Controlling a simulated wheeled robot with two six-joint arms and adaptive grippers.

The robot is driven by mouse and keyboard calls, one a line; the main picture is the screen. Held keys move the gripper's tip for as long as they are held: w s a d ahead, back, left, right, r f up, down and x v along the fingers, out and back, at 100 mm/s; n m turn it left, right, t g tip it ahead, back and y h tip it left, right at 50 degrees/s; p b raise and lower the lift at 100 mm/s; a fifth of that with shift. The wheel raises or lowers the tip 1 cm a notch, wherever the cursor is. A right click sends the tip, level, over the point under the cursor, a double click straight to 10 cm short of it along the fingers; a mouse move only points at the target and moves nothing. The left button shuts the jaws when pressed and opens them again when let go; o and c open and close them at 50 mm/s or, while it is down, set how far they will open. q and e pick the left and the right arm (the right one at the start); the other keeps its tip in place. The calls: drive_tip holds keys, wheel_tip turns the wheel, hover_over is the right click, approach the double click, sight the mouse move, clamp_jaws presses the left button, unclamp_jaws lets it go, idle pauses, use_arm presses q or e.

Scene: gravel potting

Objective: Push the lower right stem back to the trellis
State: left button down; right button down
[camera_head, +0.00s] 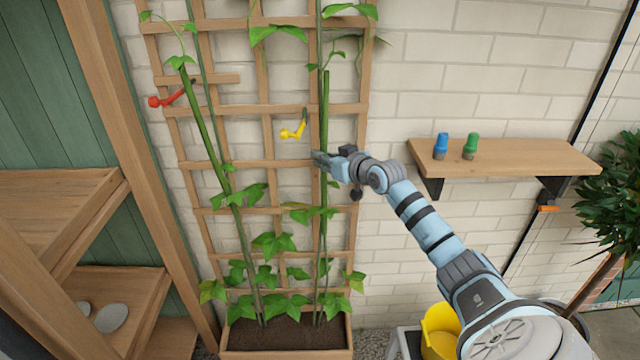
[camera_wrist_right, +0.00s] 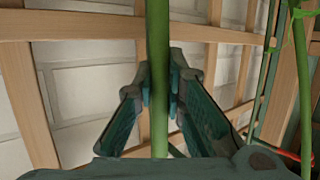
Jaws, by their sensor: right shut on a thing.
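The right stem (camera_head: 325,110) is a green stalk that runs up along the right side of the wooden trellis (camera_head: 262,90). My right gripper (camera_head: 319,159) reaches in from the right at about mid-height of the trellis. In the right wrist view its fingers (camera_wrist_right: 161,88) stand on either side of the green stem (camera_wrist_right: 158,40) and are shut on it. Trellis slats (camera_wrist_right: 70,26) show just behind the stem there; I cannot tell whether it touches them. My left gripper is not in view.
A shelf (camera_head: 520,158) with a blue (camera_head: 441,145) and a green object (camera_head: 470,147) is at right. A yellow container (camera_head: 440,332) stands below.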

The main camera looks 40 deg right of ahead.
drive_tip(key=shift+w+d+r+g, duration=0.1)
drive_tip(key=shift+w+d+g, duration=0.2)
drive_tip(key=shift+w, duration=0.05)
drive_tip(key=shift+w+d, duration=0.15)
drive_tip(key=shift+w, duration=0.1)
drive_tip(key=c, duration=1.7)
unclamp_jaws()
drive_tip(key=shift+f, duration=0.2)
drive_tip(key=shift+o, duration=0.3)
drive_tip(key=shift+w+d, duration=0.1)
drive_tip(key=shift+d, duration=0.05)
drive_tip(key=v, duration=0.7)
drive_tip(key=shift+s, duration=0.3)
drive_tip(key=shift+w, duration=0.1)
